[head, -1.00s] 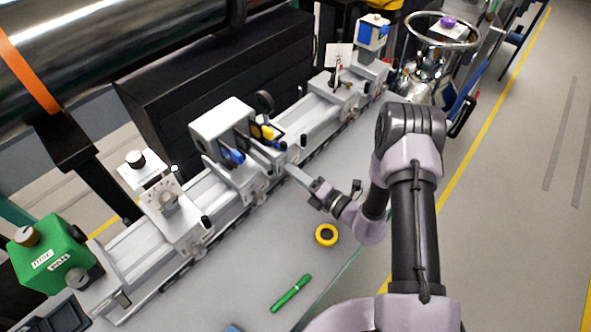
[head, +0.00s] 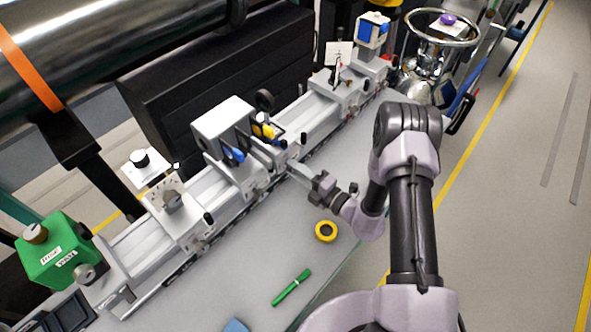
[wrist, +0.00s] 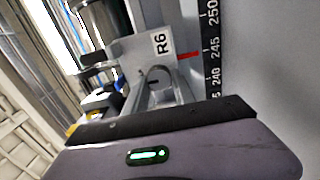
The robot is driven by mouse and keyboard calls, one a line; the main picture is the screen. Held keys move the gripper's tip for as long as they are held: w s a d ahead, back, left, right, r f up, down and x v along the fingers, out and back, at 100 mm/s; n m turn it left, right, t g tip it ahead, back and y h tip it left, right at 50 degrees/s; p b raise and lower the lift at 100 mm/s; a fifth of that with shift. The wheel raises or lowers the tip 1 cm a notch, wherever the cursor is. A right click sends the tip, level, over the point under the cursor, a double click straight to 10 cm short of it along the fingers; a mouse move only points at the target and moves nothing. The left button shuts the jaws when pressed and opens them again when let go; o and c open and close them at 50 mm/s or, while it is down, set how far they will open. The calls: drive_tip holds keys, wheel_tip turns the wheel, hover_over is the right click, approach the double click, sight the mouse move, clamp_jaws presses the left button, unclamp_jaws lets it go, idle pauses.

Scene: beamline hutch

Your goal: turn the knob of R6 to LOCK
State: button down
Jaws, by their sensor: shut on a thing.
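The rail carrier R6 (head: 279,156) stands on the optical rail, and its R6 label (wrist: 160,44) shows in the wrist view. My gripper (head: 297,170) reaches in from the right to the carrier's front side. In the wrist view my gripper (wrist: 160,90) is shut on the knob of R6 (wrist: 158,74), low on the carrier's face. The knob is mostly hidden between the fingers, so its pointer and any LOCK marking cannot be read.
A rail scale (wrist: 211,50) runs beside the carrier, with a red mark near 245. Other carriers stand along the rail on both sides. A yellow tape roll (head: 326,231) and a green pen (head: 292,288) lie on the bench. A green box (head: 52,257) stands at the left end.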

drive_tip(key=c, duration=1)
unclamp_jaws()
drive_tip(key=shift+c, duration=0.2)
drive_tip(key=p+v, duration=0.2)
drive_tip(key=v, duration=1.5)
drive_tip(key=shift+s+d, duration=0.2)
drive_tip(key=shift+r, duration=0.1)
